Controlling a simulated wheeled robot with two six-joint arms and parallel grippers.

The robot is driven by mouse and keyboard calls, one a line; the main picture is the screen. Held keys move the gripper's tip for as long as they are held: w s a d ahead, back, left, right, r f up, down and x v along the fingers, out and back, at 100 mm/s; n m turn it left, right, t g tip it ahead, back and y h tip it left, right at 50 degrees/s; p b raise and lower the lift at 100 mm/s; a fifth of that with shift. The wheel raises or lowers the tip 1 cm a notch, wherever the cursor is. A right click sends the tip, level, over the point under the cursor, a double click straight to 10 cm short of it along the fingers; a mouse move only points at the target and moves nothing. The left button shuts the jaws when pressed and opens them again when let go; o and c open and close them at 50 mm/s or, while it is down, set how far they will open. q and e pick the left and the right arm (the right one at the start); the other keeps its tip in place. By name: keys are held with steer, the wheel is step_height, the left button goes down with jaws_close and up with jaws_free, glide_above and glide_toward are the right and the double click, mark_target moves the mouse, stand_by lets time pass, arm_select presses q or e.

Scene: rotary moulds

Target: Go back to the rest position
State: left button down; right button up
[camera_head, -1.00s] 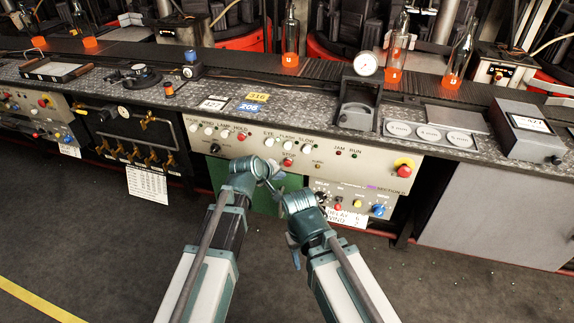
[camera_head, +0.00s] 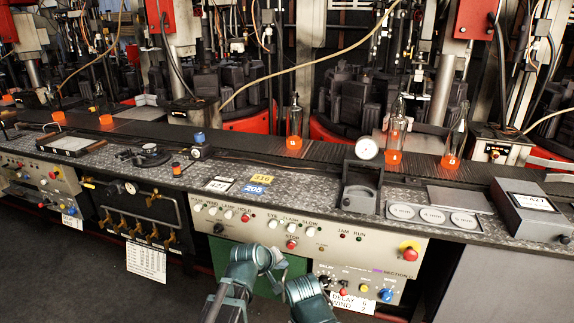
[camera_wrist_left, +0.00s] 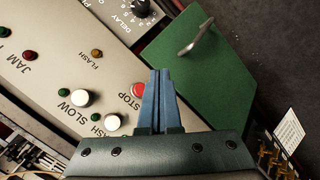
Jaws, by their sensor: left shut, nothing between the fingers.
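My left gripper (camera_head: 276,282) is in front of the panel, near the green door (camera_head: 259,266), at the bottom of the head view. In the left wrist view its blue fingers (camera_wrist_left: 160,73) are shut together with nothing between them. There the fingers overlap the panel near the red STOP button (camera_wrist_left: 139,90) and the edge of the green door (camera_wrist_left: 190,62); whether they touch is unclear.
The control panel (camera_head: 330,236) has several buttons and knobs, with a red emergency button (camera_head: 409,248) at right. The counter above holds a black stand (camera_head: 361,185) with a dial gauge (camera_head: 367,148). Glass bottles (camera_head: 294,120) stand behind on the conveyor.

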arm_select(q)
steer(key=s+a+r+m+g+y+p, duration=0.1)
steer(key=s+r+m+g+y+p, duration=0.1)
steer(key=s, duration=0.5)
steer(key=s+a+r+m+g+y+p, duration=0.2)
steer(key=s+r+m+g+p, duration=0.1)
steer(key=s+r+p, duration=0.3)
steer(key=s+a+r+m+g+y+p, duration=0.1)
steer(key=s+r+m+p, duration=0.3)
steer(key=s+p, duration=0.5)
steer(key=shift+s+a+r+m+g+y, duration=0.4)
steer(key=shift+s+g, duration=0.25)
steer(key=shift+g, duration=0.25)
arm_select(e)
step_height(320, 180, up, 18)
steer(key=shift+r, duration=0.2)
steer(key=shift+c, duration=0.3)
